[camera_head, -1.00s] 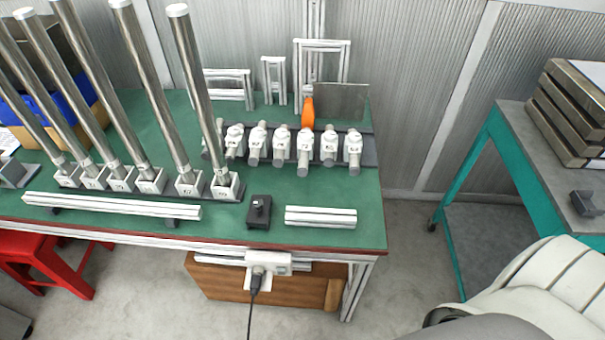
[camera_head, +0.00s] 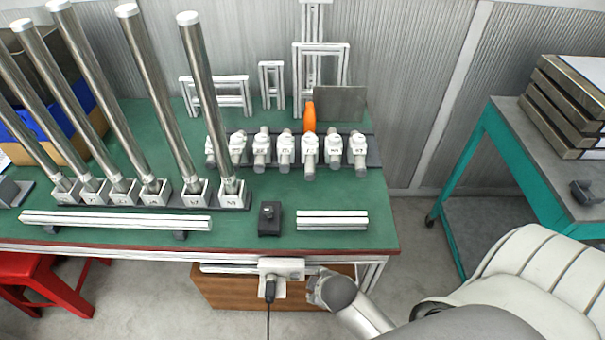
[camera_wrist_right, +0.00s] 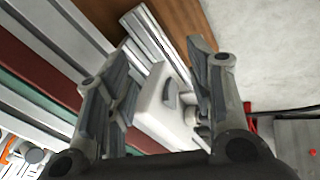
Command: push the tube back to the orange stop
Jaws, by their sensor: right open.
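The orange stop (camera_head: 310,116) stands upright at the back of a dark rail on the green table. In front of it is a white fitting with a short grey tube (camera_head: 309,160), in a row of similar ones. I cannot tell for sure which tube is meant. My right gripper (camera_head: 318,288) is low, below the table's front edge, beside a white box with a black plug (camera_head: 281,266). In the right wrist view the gripper (camera_wrist_right: 163,55) is open, and the white box (camera_wrist_right: 165,110) shows between and beyond its fingers. My left gripper is out of view.
Tall steel tubes (camera_head: 213,100) stand in white blocks at the left. A white bar (camera_head: 120,222), a black box (camera_head: 270,218) and a short white profile (camera_head: 332,220) lie along the front. Metal frames (camera_head: 320,75) stand behind the rail. A teal bench (camera_head: 480,160) is at the right.

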